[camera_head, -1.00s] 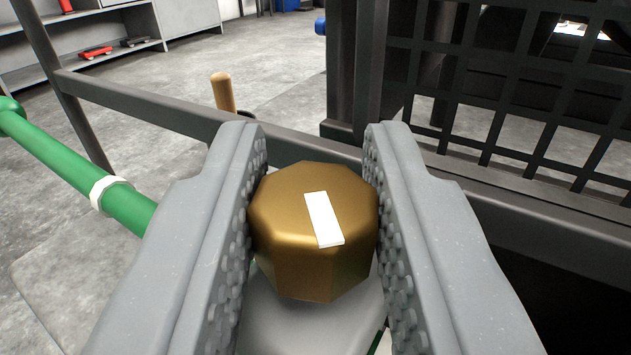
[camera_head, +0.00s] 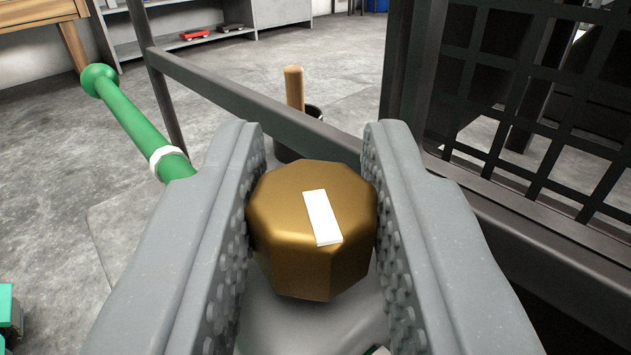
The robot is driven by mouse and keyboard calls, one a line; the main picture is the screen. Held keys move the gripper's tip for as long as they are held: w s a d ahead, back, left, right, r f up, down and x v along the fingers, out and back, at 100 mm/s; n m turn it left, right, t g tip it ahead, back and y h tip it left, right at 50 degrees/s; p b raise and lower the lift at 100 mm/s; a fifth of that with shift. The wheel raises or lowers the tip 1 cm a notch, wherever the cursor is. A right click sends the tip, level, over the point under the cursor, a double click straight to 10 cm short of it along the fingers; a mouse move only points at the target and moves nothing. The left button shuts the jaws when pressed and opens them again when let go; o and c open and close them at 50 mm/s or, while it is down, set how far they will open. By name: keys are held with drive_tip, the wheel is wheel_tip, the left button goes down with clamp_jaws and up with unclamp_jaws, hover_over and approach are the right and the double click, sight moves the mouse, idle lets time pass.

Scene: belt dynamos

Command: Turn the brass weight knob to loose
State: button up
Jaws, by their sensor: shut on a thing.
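The brass weight knob (camera_head: 290,240) is a faceted, gold-coloured knob with a white pointer mark (camera_head: 322,217) on its top. The mark runs nearly up and down in the picture, its upper end tilted slightly left. My gripper (camera_head: 312,215) is shut on the knob, with one studded grey finger on its left side and one on its right. A grey rounded body (camera_head: 310,325) shows below the knob, mostly hidden by the knob and fingers. I see no readable label for loose.
A green bar (camera_head: 135,125) with a white ring lies to the left. A dark frame rail (camera_head: 240,105) crosses behind the knob, and a black mesh guard (camera_head: 530,90) stands at the right. A wooden handle (camera_head: 294,88) rises from a dark pot behind the rail.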

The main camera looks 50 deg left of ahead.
sight(279, 196)
drive_tip(key=shift+w+r, duration=0.1)
idle(0.3)
drive_tip(key=o, duration=1)
drive_tip(key=shift+c, duration=0.2)
drive_tip(key=r+p, duration=0.1)
drive_tip(key=r, duration=0.1)
drive_tip(key=r+p, duration=0.1)
drive_tip(key=shift+s+a+r+p, duration=0.25)
drive_tip(key=shift+s+r+p, duration=0.05)
drive_tip(key=shift+s+p, duration=0.05)
drive_tip(key=s+a+r+p, duration=0.1)
drive_tip(key=s+a+p, duration=0.4)
drive_tip(key=s, duration=0.8)
drive_tip(key=a, duration=0.2)
drive_tip(key=shift+a+p, duration=0.35)
drive_tip(key=shift+a, duration=0.05)
